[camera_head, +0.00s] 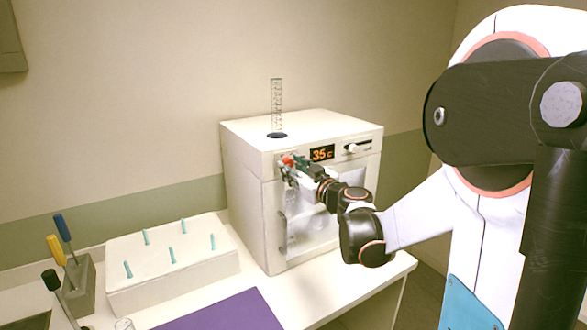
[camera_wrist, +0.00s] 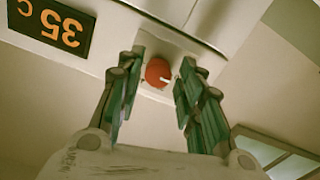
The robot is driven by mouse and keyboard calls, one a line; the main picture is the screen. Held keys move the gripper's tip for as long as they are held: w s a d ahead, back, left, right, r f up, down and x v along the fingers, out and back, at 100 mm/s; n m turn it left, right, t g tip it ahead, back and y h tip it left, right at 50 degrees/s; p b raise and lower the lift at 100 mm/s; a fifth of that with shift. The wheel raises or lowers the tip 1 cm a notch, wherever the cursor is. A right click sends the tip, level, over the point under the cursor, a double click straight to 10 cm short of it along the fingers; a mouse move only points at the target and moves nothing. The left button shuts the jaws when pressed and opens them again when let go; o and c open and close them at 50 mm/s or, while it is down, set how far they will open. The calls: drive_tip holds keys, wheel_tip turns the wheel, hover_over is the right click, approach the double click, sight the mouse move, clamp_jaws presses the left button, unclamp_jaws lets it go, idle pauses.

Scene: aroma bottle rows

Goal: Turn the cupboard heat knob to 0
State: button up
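The white cupboard (camera_head: 248,190) stands on the table against the wall, with its display (camera_head: 322,153) reading 35 C. The red heat knob (camera_head: 288,160) is on the front panel, left of the display. In the wrist view the round red knob (camera_wrist: 158,72) has a white pointer mark on its right side, and the display (camera_wrist: 52,25) appears upside down. My gripper (camera_wrist: 158,75) is at the knob with its green-padded fingers spread, one on each side. Gaps show between the knob and both fingers. In the head view my gripper (camera_head: 290,172) partly covers the panel near the knob.
A glass cylinder (camera_head: 277,108) stands on top of the cupboard. A slider (camera_head: 358,147) is right of the display, and a door handle (camera_head: 283,232) is below. A white peg block (camera_head: 172,268), a tool holder (camera_head: 78,285) and a purple mat (camera_head: 222,312) are at left.

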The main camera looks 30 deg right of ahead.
drive_tip(key=shift+r, duration=0.1)
drive_tip(key=s, duration=0.7)
drive_tip(key=shift+s+d, duration=0.15)
drive_tip(key=shift+s, duration=0.1)
idle(0.4)
